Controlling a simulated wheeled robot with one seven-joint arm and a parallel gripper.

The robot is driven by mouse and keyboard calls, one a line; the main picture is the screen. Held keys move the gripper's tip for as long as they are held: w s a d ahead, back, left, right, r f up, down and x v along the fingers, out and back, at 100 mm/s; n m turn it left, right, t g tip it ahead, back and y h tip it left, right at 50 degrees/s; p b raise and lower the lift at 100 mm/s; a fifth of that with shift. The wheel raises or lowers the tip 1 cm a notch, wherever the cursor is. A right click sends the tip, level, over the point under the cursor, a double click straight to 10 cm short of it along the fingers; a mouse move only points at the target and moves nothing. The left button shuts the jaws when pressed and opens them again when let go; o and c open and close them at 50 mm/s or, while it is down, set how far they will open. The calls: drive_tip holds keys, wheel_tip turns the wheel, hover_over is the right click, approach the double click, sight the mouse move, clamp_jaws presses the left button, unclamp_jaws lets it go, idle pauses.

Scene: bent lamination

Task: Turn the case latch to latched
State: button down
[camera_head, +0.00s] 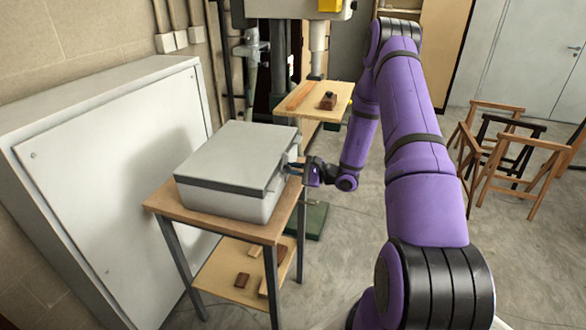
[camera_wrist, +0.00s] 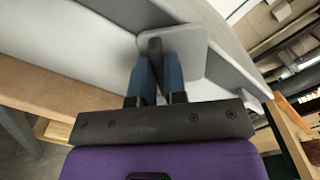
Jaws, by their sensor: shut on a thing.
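The grey case (camera_head: 232,175) sits with its lid closed on a small wooden-topped table (camera_head: 170,205). The case latch, a grey plate with a dark lever, is on the case's right side at my gripper in the head view. In the wrist view the latch plate (camera_wrist: 186,52) is close, and its dark lever (camera_wrist: 155,46) stands up from it. My gripper (camera_head: 296,168) reaches the case from the right. In the wrist view the gripper's blue-grey fingers (camera_wrist: 156,82) are shut on the lever's lower part, which they hide.
A big light-grey cabinet (camera_head: 110,165) stands left of the table. Wood pieces (camera_head: 243,280) lie on the lower shelf. Behind is a drill press with a wooden board (camera_head: 335,92). Folding chairs (camera_head: 510,150) stand at right. The floor between is clear.

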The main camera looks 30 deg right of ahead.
drive_tip(key=n, duration=0.3)
drive_tip(key=f+n, duration=0.1)
drive_tip(key=shift+w+d+n, duration=0.2)
drive_tip(key=shift+d+n, duration=0.1)
drive_tip(key=shift+w+d+f+n, duration=0.1)
drive_tip(key=shift+w+d+n, duration=0.05)
drive_tip(key=shift+n, duration=0.85)
drive_tip(key=shift+w+d+n, duration=0.15)
drive_tip(key=shift+n, duration=0.85)
drive_tip(key=c, duration=1.2)
unclamp_jaws()
drive_tip(key=shift+o, duration=0.2)
drive_tip(key=v, duration=1)
drive_tip(key=shift+s+d, duration=0.25)
drive_tip(key=shift+s, duration=0.05)
